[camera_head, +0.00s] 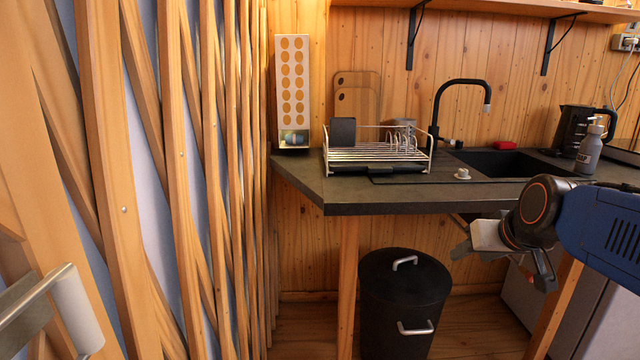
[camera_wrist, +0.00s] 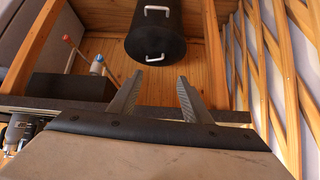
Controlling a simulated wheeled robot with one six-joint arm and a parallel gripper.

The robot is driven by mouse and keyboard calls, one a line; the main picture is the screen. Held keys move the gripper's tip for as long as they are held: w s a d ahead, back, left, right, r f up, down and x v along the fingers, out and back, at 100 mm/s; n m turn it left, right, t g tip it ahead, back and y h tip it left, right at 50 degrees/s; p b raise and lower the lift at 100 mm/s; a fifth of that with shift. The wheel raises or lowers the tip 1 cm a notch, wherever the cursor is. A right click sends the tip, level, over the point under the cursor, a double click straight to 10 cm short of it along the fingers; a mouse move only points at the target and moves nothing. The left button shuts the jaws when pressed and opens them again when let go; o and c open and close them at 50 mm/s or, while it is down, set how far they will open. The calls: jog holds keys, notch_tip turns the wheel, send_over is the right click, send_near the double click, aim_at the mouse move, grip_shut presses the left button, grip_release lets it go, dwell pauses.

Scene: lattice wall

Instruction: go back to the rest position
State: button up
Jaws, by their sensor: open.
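My gripper (camera_head: 464,246) is at the right in the head view, in front of and below the edge of the dark counter (camera_head: 420,195). The blue and black parts beside it are my own arm. In the wrist view, my gripper's two grey fingers (camera_wrist: 160,84) stand apart with nothing between them.
A black bin (camera_head: 402,300) stands on the floor below the counter; it also shows in the wrist view (camera_wrist: 155,36). A wooden lattice wall (camera_head: 150,180) fills the left. A dish rack (camera_head: 375,152), black tap (camera_head: 440,105), soap bottle (camera_head: 589,150) and kettle (camera_head: 574,127) stand on the counter.

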jog(key=s+a+f+g, duration=0.1)
jog(key=s+f+g, duration=0.1)
jog(key=s+f, duration=0.4)
jog(key=s+a+f+g, duration=0.2)
jog(key=s+f, duration=0.3)
jog(key=s, duration=0.7)
jog(key=shift+s+f+n, duration=0.15)
jog(key=shift+f+n, duration=0.15)
jog(key=shift+f, duration=0.05)
